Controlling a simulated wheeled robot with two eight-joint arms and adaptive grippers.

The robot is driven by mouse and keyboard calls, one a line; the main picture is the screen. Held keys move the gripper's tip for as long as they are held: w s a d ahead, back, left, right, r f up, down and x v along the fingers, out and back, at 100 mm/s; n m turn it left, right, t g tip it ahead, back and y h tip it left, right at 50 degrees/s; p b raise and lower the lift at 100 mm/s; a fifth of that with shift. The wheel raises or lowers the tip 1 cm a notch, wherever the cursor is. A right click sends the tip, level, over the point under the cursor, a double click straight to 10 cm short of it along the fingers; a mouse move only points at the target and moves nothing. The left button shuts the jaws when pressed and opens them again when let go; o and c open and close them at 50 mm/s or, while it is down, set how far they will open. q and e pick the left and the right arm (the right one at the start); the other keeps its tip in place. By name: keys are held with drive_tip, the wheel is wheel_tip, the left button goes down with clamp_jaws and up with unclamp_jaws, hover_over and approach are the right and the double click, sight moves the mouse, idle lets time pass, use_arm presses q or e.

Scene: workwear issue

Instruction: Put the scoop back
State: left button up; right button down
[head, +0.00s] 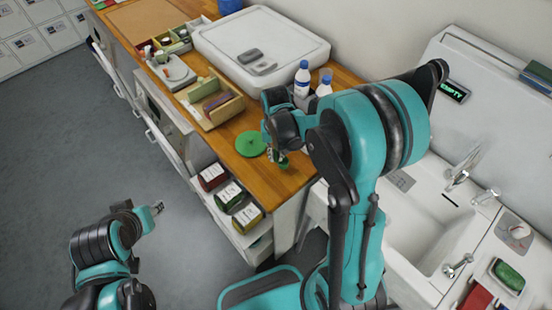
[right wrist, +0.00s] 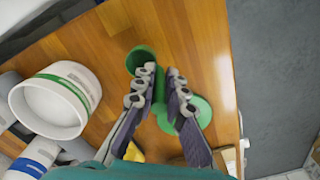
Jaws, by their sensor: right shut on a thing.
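The green scoop (right wrist: 139,60) shows in the right wrist view as a round cup beside my right fingertips. Its bowl is partly visible below the gripper in the head view (head: 283,163). My right gripper (right wrist: 162,80) is shut on the scoop; the fingers hide most of the gripped part. In the head view, the right gripper (head: 279,150) is over the wooden counter near its front end. A flat green disc (head: 250,144) lies on the counter just left of it, and shows behind the fingers in the wrist view (right wrist: 203,112). My left gripper (head: 157,207) is over the floor, away from the counter.
A white tub with a green band (right wrist: 55,98) stands left of the fingers in the wrist view. Bottles (head: 302,78) stand behind the right gripper. A wooden divided box (head: 213,107) and a large white lid-like case (head: 262,45) occupy the counter (head: 225,140). A sink is at right.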

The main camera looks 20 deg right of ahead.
wheel_tip(320, 180, down, 2)
drive_tip(key=shift+w+f, duration=0.1)
drive_tip(key=shift+f, duration=0.15)
drive_tip(key=shift+f+b, duration=0.15)
drive_tip(key=shift+b, duration=0.25)
drive_tip(key=c, duration=1.6)
unclamp_jaws()
drive_tip(key=shift+o, duration=0.2)
